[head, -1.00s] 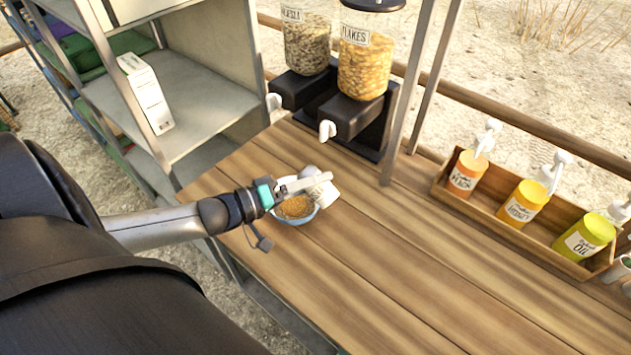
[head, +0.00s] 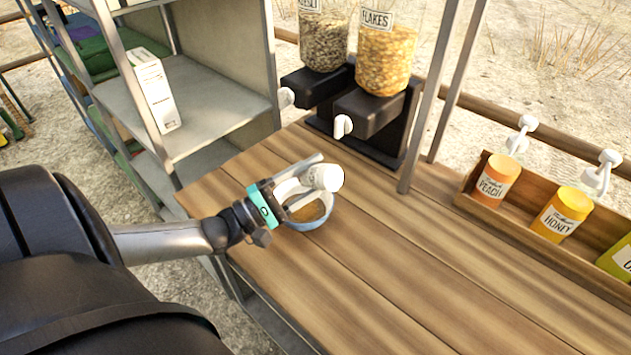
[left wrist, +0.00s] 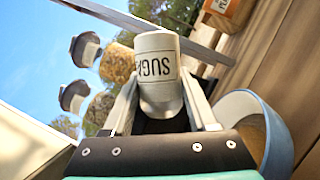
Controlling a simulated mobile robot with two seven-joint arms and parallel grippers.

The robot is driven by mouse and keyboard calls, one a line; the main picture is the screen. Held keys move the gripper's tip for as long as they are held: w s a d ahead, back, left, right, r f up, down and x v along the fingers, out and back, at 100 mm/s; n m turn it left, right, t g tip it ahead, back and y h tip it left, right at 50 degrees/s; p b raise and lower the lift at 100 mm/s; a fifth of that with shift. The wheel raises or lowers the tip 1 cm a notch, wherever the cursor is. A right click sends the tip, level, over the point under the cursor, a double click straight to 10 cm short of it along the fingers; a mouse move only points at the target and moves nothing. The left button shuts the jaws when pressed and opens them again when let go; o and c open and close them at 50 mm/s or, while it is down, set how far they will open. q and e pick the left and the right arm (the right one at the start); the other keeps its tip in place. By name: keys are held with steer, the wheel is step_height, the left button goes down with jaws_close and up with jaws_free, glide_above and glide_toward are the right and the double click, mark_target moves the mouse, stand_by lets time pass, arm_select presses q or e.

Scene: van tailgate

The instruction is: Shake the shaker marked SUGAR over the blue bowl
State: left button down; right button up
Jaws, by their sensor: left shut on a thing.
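The white shaker (head: 324,177) is held in my left gripper (head: 305,178) above the blue bowl. In the left wrist view the shaker (left wrist: 157,72) stands between the two fingers, and its label reads "SUG" with the rest turned out of sight. In the head view the shaker lies tilted, nearly on its side. The blue bowl (head: 318,221) stands on the wooden counter, with brown contents partly hidden by my gripper. The bowl's blue rim also shows at the right of the left wrist view (left wrist: 268,112). My right gripper is in neither view now.
The wooden counter (head: 400,275) is clear in front and to the right of the bowl. Two dispensers with white spouts (head: 343,126) stand behind it. A wooden tray (head: 470,196) of pump bottles is at right. A grey shelf (head: 215,95) stands at left.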

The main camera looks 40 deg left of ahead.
arm_select(q)
steer(key=shift+n, duration=0.3)
steer(key=shift+r, duration=0.1)
step_height(320, 180, up, 5)
steer(key=p, duration=0.5)
step_height(320, 180, down, 5)
steer(key=b, duration=0.4)
steer(key=shift+f, duration=0.2)
steer(key=shift+r, duration=0.1)
